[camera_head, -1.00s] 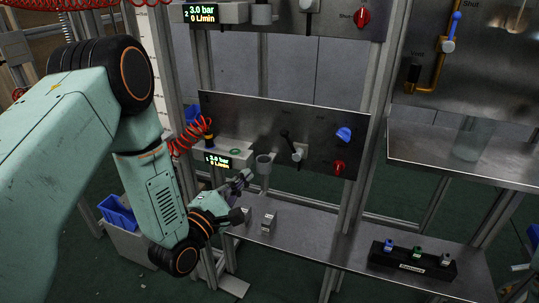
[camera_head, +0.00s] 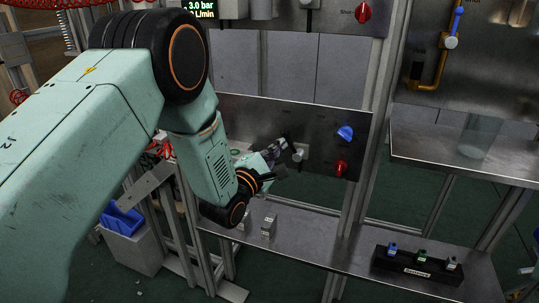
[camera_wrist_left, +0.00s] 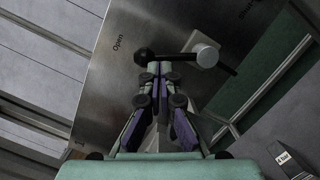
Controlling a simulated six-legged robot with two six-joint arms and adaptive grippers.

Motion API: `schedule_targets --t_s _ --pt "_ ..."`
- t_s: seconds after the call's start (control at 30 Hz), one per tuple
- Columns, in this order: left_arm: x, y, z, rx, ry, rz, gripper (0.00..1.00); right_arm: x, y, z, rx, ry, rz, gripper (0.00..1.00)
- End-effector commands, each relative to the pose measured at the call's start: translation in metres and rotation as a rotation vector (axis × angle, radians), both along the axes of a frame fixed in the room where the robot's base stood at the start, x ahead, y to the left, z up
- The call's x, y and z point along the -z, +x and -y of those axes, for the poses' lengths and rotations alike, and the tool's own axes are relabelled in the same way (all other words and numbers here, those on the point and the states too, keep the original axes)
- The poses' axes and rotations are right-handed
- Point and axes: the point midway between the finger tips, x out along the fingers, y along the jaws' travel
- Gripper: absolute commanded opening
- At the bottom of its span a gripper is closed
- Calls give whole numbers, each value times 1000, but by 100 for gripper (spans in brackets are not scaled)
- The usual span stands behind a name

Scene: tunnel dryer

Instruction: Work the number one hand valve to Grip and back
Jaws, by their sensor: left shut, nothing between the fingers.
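The hand valve (camera_head: 299,154) is on the lower metal panel, with a pale round hub and a black lever; my gripper partly covers it. In the left wrist view the pale hub (camera_wrist_left: 206,50) carries a black lever (camera_wrist_left: 177,57) ending in a black ball knob (camera_wrist_left: 144,55) at the left. My left gripper (camera_head: 280,148) is at this lever, shut and empty. In the left wrist view its fingertips (camera_wrist_left: 159,68) are together just below the lever, between knob and hub; I cannot tell whether they touch it. My right gripper is not in view.
A blue knob (camera_head: 345,133) and a red knob (camera_head: 341,168) sit right of the valve. A shelf (camera_head: 310,232) below holds small grey blocks (camera_head: 268,226) and a black labelled rack (camera_head: 414,264). Another panel with a red knob (camera_head: 363,12) is above.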

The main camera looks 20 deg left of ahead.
Motion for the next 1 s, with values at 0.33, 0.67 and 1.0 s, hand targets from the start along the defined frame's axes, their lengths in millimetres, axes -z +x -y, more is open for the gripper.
schedule_targets --t_s 0.33,0.67,1.0 --pt "-1 0 0 0 1 0 0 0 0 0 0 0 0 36" --pt "-4 0 2 1 58 3 0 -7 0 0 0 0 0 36" --pt "-6 0 3 1 114 4 0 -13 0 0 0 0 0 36"
